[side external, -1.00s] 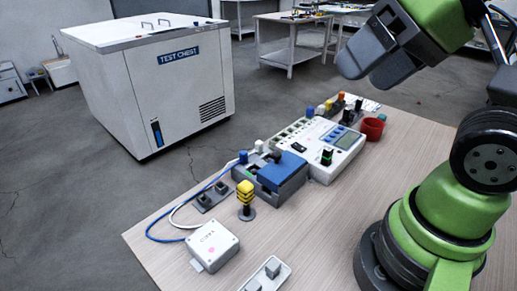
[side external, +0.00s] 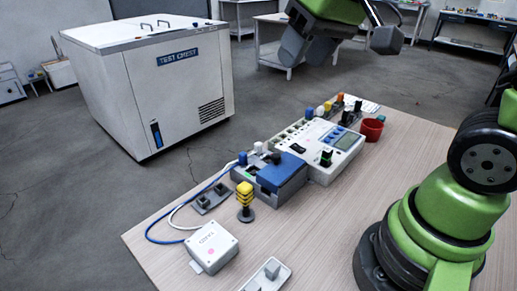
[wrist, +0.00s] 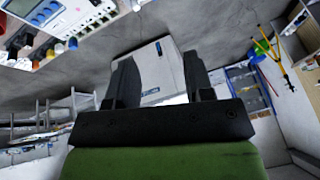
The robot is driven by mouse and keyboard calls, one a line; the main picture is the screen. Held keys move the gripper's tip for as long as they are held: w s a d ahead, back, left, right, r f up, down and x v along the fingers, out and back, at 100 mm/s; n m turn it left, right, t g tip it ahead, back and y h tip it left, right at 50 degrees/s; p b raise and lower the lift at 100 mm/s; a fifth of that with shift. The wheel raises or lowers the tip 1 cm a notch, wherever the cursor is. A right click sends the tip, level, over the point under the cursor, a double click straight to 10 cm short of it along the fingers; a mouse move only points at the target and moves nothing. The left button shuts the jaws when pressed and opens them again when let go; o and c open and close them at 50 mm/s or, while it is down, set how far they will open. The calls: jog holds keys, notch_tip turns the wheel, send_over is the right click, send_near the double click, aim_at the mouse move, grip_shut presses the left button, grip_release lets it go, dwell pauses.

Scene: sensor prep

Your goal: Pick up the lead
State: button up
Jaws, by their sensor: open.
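A blue lead (side external: 150,227) and a white lead (side external: 173,212) loop over the left of the table in the side view. They run between the square white box (side external: 212,248) and the area of the grey and blue unit (side external: 275,178), past a small dark block with two posts (side external: 211,200). Which one the task means I cannot tell. My gripper (side external: 304,56) is high above the far edge of the table, well away from the leads, open and empty. Its two dark fingers (wrist: 159,68) show apart in the wrist view, where I see no lead.
A yellow stacked post (side external: 245,196) stands beside the white box. A white meter (side external: 330,150), a red cup (side external: 371,130) and coloured knobs fill the back of the table. A white test chest (side external: 150,85) stands beyond.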

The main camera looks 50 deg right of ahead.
jog(key=w+d+f+n+g, duration=0.2)
jog(key=w+d+f+g, duration=0.15)
jog(key=w+f, duration=0.65)
jog(key=h, duration=0.1)
send_over(259, 143)
jog(key=shift+n, duration=0.3)
notch_tip(259, 143, down, 10)
jog(key=shift+s+d+r, duration=0.1)
jog(key=shift+s+d, duration=0.05)
jog(key=shift+w+a+f, duration=0.1)
jog(key=shift+f, duration=1.45)
jog(key=shift+w+a+f, duration=0.1)
jog(key=shift+f, duration=1.4)
grip_shut()
